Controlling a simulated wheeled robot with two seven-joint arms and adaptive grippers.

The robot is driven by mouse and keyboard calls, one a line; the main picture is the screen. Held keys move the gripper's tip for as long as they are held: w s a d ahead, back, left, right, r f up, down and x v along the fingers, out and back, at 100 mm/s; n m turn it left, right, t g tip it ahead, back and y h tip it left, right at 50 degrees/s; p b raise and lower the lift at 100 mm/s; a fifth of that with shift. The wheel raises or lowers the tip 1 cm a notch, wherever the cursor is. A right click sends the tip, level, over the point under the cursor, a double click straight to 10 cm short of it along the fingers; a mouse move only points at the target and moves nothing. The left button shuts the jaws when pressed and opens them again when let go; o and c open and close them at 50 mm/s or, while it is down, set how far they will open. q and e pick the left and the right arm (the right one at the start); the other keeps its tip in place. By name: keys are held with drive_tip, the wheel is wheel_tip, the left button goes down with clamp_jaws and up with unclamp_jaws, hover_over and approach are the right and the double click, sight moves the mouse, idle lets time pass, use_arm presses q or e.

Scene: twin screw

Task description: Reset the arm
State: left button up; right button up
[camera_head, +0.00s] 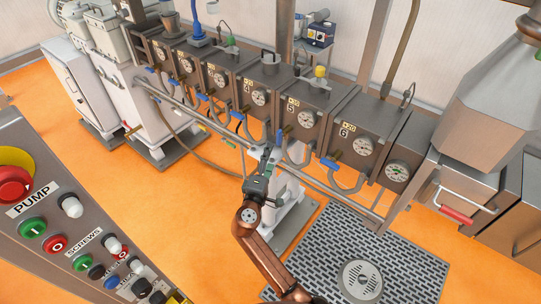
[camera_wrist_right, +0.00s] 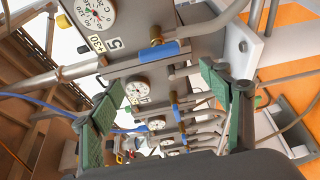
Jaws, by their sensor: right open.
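My right gripper (camera_head: 268,155) is at the end of a copper-coloured arm that comes in from the bottom of the head view. It is in front of the lower edge of the numbered machine blocks (camera_head: 300,108), near the long pipe rail (camera_head: 310,181). In the right wrist view the right gripper (camera_wrist_right: 158,88) shows two green-padded fingers spread apart, with nothing held between them. Beyond the fingers are a blue valve handle (camera_wrist_right: 165,50) and a dial gauge (camera_wrist_right: 97,14) by the number 5. My left gripper is not in view.
A control panel (camera_head: 60,165) with PUMP and SCREWS buttons fills the left side. A row of gauges and blue-handled valves (camera_head: 330,163) runs along the machine. A grey metal hopper (camera_head: 490,105) stands right. A floor grate (camera_head: 420,265) lies lower right. Orange floor (camera_head: 140,215) is open.

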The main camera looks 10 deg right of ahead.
drive_tip(key=shift+f, duration=0.1)
idle(0.3)
drive_tip(key=s+d+f+g+y, duration=0.2)
drive_tip(key=s+f, duration=0.1)
drive_tip(key=f, duration=1)
drive_tip(key=s+d+f+g+y, duration=0.1)
drive_tip(key=s+f+g, duration=0.1)
drive_tip(key=f, duration=1.1)
drive_tip(key=s+d+f+g+y, duration=0.2)
drive_tip(key=s+f, duration=0.1)
drive_tip(key=f, duration=1)
drive_tip(key=s+d+f+m+g+y, duration=0.1)
drive_tip(key=s+d+f+g, duration=0.1)
drive_tip(key=s+f, duration=0.65)
drive_tip(key=s+d+f+m+g+y, duration=0.1)
drive_tip(key=s+d+f+g, duration=0.1)
drive_tip(key=s+f, duration=0.6)
drive_tip(key=s+d+f+m+g, duration=0.1)
drive_tip(key=s+f, duration=0.5)
drive_tip(key=s, duration=0.9)
drive_tip(key=s+d+f+m+g+y, duration=0.1)
drive_tip(key=s+d+f+m, duration=0.3)
drive_tip(key=s, duration=1.1)
drive_tip(key=s+d+f+m+g, duration=0.3)
drive_tip(key=s+f, duration=0.5)
drive_tip(key=s, duration=0.7)
drive_tip(key=shift+d+m+y, duration=0.2)
drive_tip(key=shift+m+y, duration=0.1)
drive_tip(key=shift+m, duration=0.1)
